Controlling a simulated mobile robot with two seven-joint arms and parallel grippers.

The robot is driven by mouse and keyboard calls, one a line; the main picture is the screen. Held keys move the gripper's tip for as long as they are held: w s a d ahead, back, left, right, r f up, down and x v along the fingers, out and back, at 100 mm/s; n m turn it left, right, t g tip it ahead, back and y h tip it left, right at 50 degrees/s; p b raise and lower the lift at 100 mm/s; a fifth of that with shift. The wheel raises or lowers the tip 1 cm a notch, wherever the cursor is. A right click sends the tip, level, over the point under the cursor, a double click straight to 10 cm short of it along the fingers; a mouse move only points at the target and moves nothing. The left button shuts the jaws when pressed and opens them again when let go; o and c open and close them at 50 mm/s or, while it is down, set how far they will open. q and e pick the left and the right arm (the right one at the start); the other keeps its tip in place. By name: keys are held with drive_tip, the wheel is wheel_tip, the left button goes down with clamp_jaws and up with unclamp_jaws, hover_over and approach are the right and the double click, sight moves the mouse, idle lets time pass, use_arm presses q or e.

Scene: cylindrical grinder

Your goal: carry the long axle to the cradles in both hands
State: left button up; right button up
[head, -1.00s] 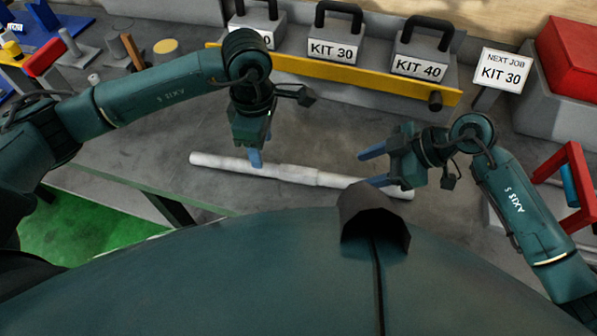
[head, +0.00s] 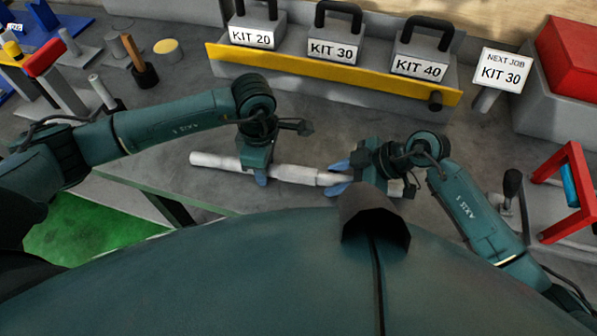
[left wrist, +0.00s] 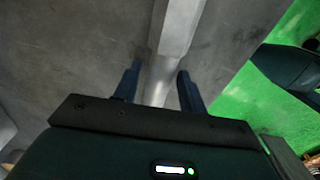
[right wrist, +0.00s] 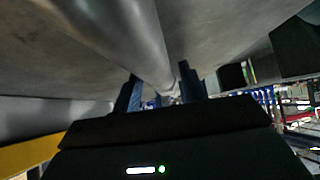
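The long axle (head: 298,173) is a pale grey stepped bar lying left to right near the bench's front edge. My left gripper (head: 261,178) is over its left half, fingers pointing down. In the left wrist view the axle (left wrist: 176,35) runs between the open fingers (left wrist: 157,84), with gaps showing beside it. My right gripper (head: 339,177) reaches in from the right, its blue fingers apart on either side of the axle's right half. In the right wrist view the axle (right wrist: 125,35) runs between the open fingers (right wrist: 160,92). I cannot make out the cradles.
Behind the axle stands a yellow-edged rack (head: 330,76) with weights labelled KIT 20, KIT 30 and KIT 40. A NEXT JOB KIT 30 sign (head: 501,70) is at right, near a red frame (head: 568,190). Posts and a red-topped stand (head: 43,60) are at left.

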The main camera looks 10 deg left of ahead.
use_arm(q)
clamp_jaws()
use_arm(e)
clamp_jaws()
idle(0.8)
use_arm(q)
drive_tip(key=shift+w+r, duration=0.2)
drive_tip(key=shift+r, duration=0.1)
use_arm(e)
drive_tip(key=shift+w+a+r, duration=0.1)
drive_tip(key=shift+w+r, duration=0.1)
drive_tip(key=shift+r, duration=0.2)
